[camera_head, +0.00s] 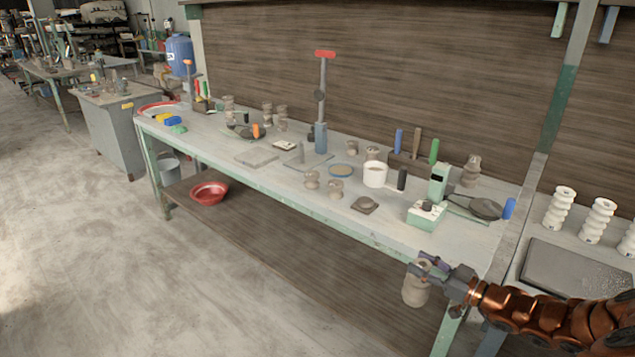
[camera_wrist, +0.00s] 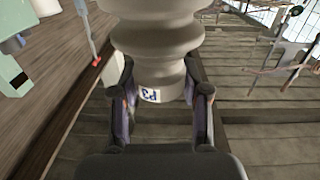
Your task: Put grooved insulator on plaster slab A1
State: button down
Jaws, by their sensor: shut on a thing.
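My gripper (camera_head: 424,267) is shut on a grey-beige grooved insulator (camera_head: 414,293), held in the air in front of the bench's right end. In the wrist view the insulator (camera_wrist: 155,45) fills the space between the fingers, with a white label with blue marks, perhaps "P3", near its lower end. A flat pale grey slab (camera_head: 257,157) lies bare on the bench left of centre. Another thin slab (camera_head: 300,165) lies by the blue-based stand. No slab's marking is readable, so I cannot tell which is A1.
The long bench (camera_head: 240,172) holds several other grooved pieces, a white mug (camera_head: 375,174), a green-white box (camera_head: 426,214) and a tall stand with a red handle (camera_head: 325,54). White insulators (camera_head: 560,207) and a dark tray (camera_head: 570,268) are on the right table. The bench's front edge is mostly clear.

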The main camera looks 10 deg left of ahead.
aim_at(256, 155)
jog(key=u, duration=0.55)
jog(key=i, duration=0.55)
jog(key=u, duration=1.3)
jog(key=i, duration=1.1)
jog(key=z, duration=0.35)
jog(key=i, duration=0.95)
jog(key=z, duration=0.65)
